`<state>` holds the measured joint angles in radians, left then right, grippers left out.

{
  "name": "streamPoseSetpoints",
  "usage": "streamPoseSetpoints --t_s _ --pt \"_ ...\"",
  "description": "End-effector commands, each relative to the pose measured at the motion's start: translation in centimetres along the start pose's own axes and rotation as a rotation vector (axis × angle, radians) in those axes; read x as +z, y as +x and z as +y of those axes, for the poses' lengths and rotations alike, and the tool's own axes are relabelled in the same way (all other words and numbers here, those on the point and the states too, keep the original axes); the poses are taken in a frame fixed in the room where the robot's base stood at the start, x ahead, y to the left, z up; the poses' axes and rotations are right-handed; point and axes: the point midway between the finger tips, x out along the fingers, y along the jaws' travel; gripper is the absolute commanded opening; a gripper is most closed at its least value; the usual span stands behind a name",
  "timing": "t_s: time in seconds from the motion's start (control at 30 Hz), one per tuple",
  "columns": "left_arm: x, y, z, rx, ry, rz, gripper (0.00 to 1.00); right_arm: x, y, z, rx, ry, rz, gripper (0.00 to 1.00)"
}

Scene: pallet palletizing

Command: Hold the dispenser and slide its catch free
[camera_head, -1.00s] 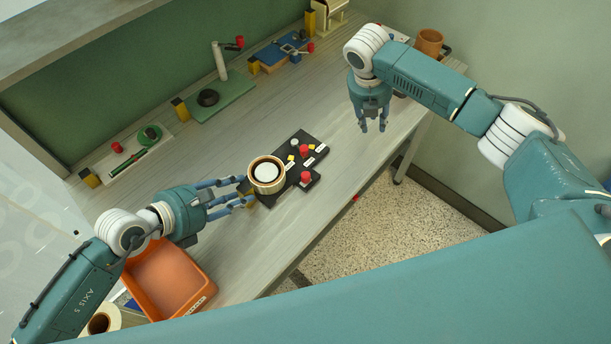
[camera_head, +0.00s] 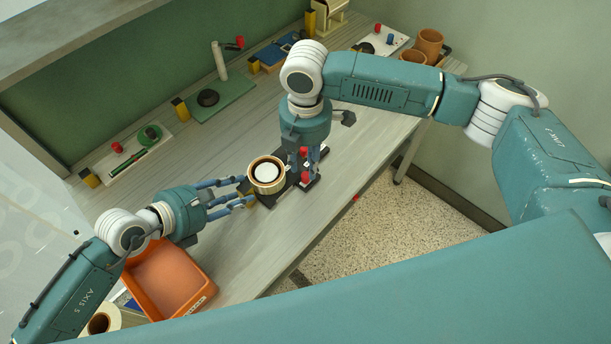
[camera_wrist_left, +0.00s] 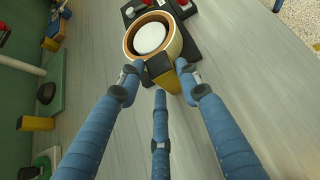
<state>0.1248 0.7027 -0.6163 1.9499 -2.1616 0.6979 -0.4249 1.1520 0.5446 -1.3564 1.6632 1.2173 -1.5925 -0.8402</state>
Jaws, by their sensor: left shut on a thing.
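The dispenser is a black base (camera_head: 268,200) carrying a round tan cup (camera_head: 267,175) with a white disc inside. It sits on the bench, and the cup also shows in the left wrist view (camera_wrist_left: 152,38). My left gripper (camera_head: 244,190) is shut on the black and yellow block (camera_wrist_left: 165,76) at the cup's near side. My right gripper (camera_head: 310,172) points down over the base's far part, its fingers close around or beside the red knobs (camera_head: 304,151). The fingers hide part of the base, and I cannot tell whether they touch a knob or which part is the catch.
An orange bin (camera_head: 170,280) stands below my left arm. A green board (camera_head: 222,100) with a post and other fixtures line the back of the bench. Brown cups (camera_head: 429,42) stand at the far right. The bench's front edge runs close to the dispenser.

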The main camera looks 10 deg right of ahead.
Motion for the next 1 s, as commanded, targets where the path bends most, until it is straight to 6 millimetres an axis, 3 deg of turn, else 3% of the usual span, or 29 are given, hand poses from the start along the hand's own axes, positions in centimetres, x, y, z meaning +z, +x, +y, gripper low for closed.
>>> streamPoseSetpoints --t_s 0.3,0.7,0.73,0.87,1.0 --pt "0.1 0.0 0.0 0.000 0.001 -0.002 0.01 0.0 3.4 0.0 0.000 -0.002 0.001 0.30" --pt "0.1 0.0 0.0 0.000 0.001 -0.002 0.01 0.0 4.1 0.1 0.001 -0.002 0.000 0.30" --pt "0.1 0.0 0.0 0.000 0.001 -0.002 0.01 0.0 4.1 0.1 0.001 -0.002 0.000 0.28" --pt "0.1 0.0 0.0 0.000 0.001 -0.002 0.01 0.0 4.1 0.1 0.002 -0.002 0.000 0.02" --pt "0.1 0.0 0.0 0.000 0.001 -0.002 0.01 0.0 4.1 0.1 0.003 -0.002 0.000 0.00"
